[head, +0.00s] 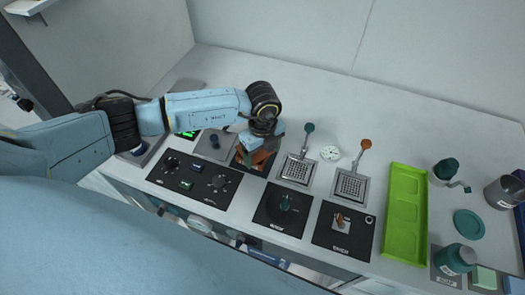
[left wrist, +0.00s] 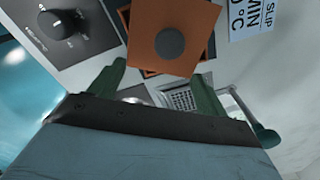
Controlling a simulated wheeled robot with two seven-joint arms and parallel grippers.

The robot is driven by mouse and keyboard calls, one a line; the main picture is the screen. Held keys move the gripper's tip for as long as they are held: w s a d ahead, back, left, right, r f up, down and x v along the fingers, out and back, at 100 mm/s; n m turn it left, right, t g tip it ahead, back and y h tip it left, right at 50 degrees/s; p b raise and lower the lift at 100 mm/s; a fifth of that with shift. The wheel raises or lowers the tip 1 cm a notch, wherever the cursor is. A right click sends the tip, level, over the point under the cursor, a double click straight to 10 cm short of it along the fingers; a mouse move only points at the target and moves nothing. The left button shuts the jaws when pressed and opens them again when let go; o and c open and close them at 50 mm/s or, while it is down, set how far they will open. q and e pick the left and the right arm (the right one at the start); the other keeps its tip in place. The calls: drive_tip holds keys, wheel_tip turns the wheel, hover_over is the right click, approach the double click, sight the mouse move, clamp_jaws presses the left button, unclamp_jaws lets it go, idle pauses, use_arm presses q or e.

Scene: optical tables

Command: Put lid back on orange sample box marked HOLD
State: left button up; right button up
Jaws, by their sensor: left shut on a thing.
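My left gripper (head: 262,140) is shut on the orange lid (left wrist: 150,53), which has a round grey knob on top. In the left wrist view the green fingers (left wrist: 158,84) stand apart, with the lid near their tips. An orange box (head: 258,160) shows just under the gripper in the head view, on a dark square. In the left wrist view, an orange edge and a dark edge show beneath the lid, turned at an angle to it. The gripper and lid hide much of the box, and I cannot tell whether they touch. No HOLD marking is readable. My right gripper is out of view.
A black control panel (head: 193,183) lies left of the box, and a black dial plate (head: 283,209) lies in front, to the right. Two perforated plates (head: 297,170) with upright-handled tools stand to the right. A green tray (head: 406,215) lies further right. The table behind is clear.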

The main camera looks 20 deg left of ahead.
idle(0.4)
use_arm(q)
drive_tip(key=o, duration=1)
drive_tip(key=shift+r+p, duration=3.15)
drive_tip(key=shift+r, duration=0.4)
drive_tip(key=shift+f, duration=0.1)
clamp_jaws()
